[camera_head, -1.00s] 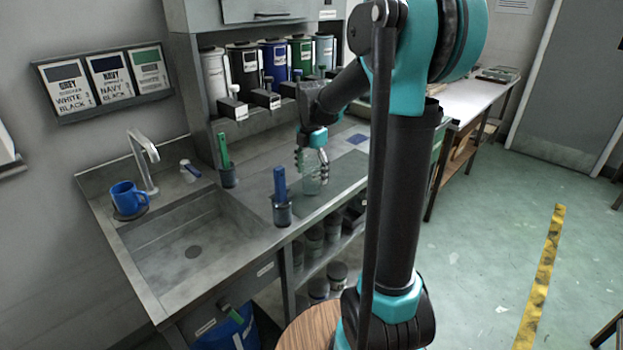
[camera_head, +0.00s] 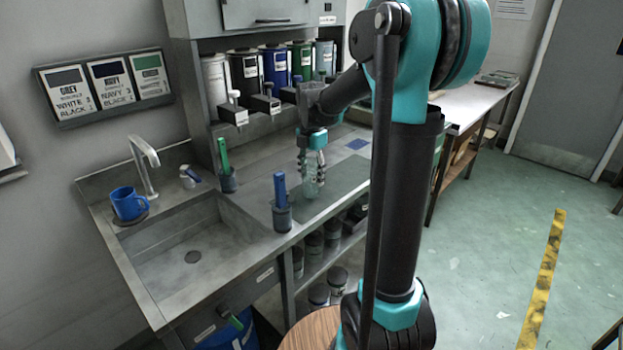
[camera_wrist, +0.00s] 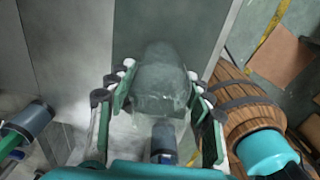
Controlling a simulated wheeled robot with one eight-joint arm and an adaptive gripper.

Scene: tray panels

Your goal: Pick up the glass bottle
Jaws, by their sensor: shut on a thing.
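The clear, greenish glass bottle (camera_head: 312,181) is at the worktop's dark grey mat in the head view, partly hidden by my fingers. In the wrist view the bottle (camera_wrist: 160,85) lies between my two fingers, its body toward the top of the picture. My gripper (camera_head: 311,165) points down over the mat and is shut around the bottle; it also shows in the wrist view (camera_wrist: 155,95). I cannot tell whether the bottle's base touches the mat.
A blue-handled tool in a dark pot (camera_head: 282,213) stands left of the bottle, near the front edge. A green-handled one (camera_head: 227,178) stands farther back. The sink (camera_head: 190,255) and blue mug (camera_head: 128,203) are at the left. Several dispensers (camera_head: 272,72) line the back shelf.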

